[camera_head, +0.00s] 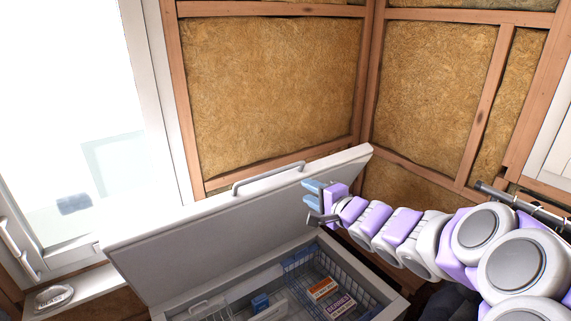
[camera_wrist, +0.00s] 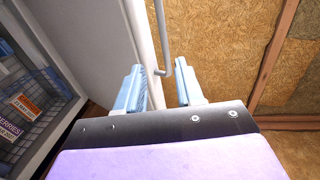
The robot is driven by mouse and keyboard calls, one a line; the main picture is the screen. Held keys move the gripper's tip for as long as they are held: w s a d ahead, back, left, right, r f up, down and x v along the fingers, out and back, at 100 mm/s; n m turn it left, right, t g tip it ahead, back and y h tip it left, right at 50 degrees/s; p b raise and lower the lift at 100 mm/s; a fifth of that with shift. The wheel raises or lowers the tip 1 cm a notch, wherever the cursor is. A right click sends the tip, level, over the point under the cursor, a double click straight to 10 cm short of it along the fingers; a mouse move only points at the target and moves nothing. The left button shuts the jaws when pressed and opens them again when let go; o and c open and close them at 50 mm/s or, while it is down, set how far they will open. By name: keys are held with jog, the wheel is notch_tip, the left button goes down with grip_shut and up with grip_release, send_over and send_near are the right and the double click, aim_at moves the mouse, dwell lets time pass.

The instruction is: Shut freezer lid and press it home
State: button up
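The chest freezer's lid (camera_head: 215,230) is a white panel, raised and tilted back over the open freezer body (camera_head: 395,301). A grey bar handle (camera_head: 268,178) runs along its upper edge. My gripper (camera_head: 313,202) is open and empty, close to the lid's upper right part, to the right of the handle. In the wrist view, my gripper's two blue fingers (camera_wrist: 162,88) are apart. The lid's edge (camera_wrist: 146,40) and the end of the handle (camera_wrist: 163,60) show just beyond them. Whether a finger touches the lid I cannot tell.
Inside the freezer are a wire basket (camera_head: 298,262), a box marked berries (camera_head: 341,305), an orange-labelled box (camera_head: 322,289) and a blue item (camera_head: 261,302). A bright window (camera_head: 75,110) is at left. Framed insulation walls (camera_head: 270,90) stand behind the lid.

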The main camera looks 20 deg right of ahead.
jog(key=w+a, duration=0.2)
jog(key=a, duration=0.1)
jog(key=b, duration=0.2)
send_near(274, 174)
jog(key=x, duration=0.7)
jog(key=a+x, duration=0.1)
jog(key=x, duration=0.2)
jog(key=shift+w, duration=0.2)
jog(key=shift+w+d+f, duration=0.15)
jog(key=shift+w+d, duration=0.1)
jog(key=shift+d, duration=0.7)
jog(key=shift+a, duration=0.6)
jog(key=c, duration=0.5)
grip_shut()
